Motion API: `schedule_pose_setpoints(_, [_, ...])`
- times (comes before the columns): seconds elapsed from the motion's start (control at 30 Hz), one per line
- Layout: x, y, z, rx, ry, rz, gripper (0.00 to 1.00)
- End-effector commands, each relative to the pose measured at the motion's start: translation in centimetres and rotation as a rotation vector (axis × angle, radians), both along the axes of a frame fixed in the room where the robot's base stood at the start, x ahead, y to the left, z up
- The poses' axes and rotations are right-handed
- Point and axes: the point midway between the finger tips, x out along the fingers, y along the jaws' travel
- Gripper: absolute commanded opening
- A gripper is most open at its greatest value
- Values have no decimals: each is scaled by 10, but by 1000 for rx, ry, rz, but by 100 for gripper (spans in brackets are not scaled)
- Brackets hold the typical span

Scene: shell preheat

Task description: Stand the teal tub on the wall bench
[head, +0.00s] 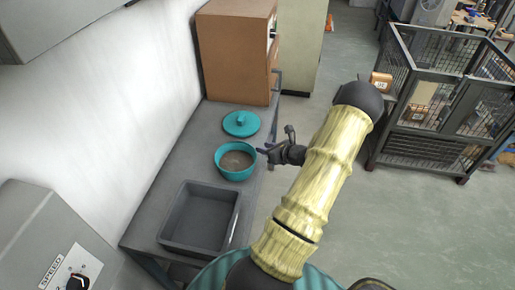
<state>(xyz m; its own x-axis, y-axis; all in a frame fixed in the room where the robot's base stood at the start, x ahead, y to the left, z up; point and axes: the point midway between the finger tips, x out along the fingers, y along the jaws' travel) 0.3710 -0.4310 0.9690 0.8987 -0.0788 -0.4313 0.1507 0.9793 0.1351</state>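The teal tub (235,173) stands upright on the grey wall bench (163,182), near its right-hand edge. It is open at the top and a brownish content shows inside. A teal lid (241,123) with a knob lies on the bench just behind the tub. My gripper (266,152) is at the tub's right rim, reaching in from the right. The fingers are small and dark here, and I cannot tell whether they touch the rim or whether they are open or shut.
An empty grey tray (166,238) sits on the bench in front of the tub. A brown box-like oven (232,60) stands at the bench's far end. A grey machine with a speed dial (78,283) is at lower left. A wire cage cart (421,150) stands right; the floor between is clear.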

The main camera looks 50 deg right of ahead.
Motion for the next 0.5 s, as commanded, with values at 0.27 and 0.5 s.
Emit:
schedule_pose_setpoints(0.27, [-38,3,18,-2,-1,0,30])
schedule_pose_setpoints(0.5, [-42,4,20,1,0,0,30])
